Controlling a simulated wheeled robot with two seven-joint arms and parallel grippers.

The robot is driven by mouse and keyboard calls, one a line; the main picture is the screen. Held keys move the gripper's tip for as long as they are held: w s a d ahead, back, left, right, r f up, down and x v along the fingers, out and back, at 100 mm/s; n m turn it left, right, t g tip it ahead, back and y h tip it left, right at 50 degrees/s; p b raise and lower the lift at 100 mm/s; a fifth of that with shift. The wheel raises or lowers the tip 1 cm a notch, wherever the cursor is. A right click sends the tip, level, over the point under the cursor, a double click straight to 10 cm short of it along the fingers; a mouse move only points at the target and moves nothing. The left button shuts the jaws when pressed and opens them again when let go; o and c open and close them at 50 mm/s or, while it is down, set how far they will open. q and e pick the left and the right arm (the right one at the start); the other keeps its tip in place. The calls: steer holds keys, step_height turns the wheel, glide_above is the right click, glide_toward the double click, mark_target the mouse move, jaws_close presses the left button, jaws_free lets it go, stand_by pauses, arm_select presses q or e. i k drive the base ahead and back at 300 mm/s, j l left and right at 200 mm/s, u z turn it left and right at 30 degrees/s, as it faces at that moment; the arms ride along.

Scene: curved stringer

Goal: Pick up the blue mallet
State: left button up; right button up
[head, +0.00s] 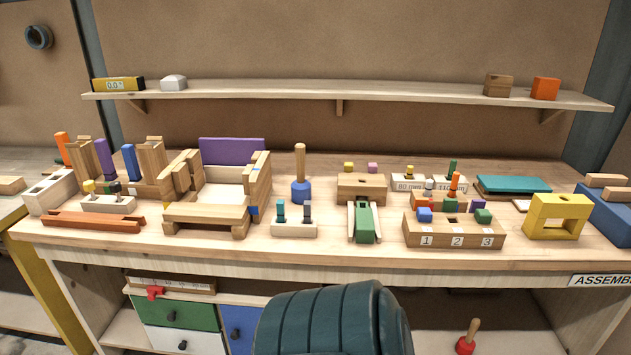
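The blue mallet (301,190) stands upright on the workbench (330,258), a little left of the middle. Its blue head rests on the bench top and its wooden handle points up. Nothing covers it from this view. Neither of my grippers is in the head view.
A wooden frame with a purple back (232,152) stands left of the mallet. A pale block with pegs (293,231) stands in front of it, and a green piece (363,222) is to the right. A shelf (340,93) runs above. A red mallet (465,345) is below the bench.

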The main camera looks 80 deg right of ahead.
mark_target(301, 188)
steer(key=z, duration=2.5)
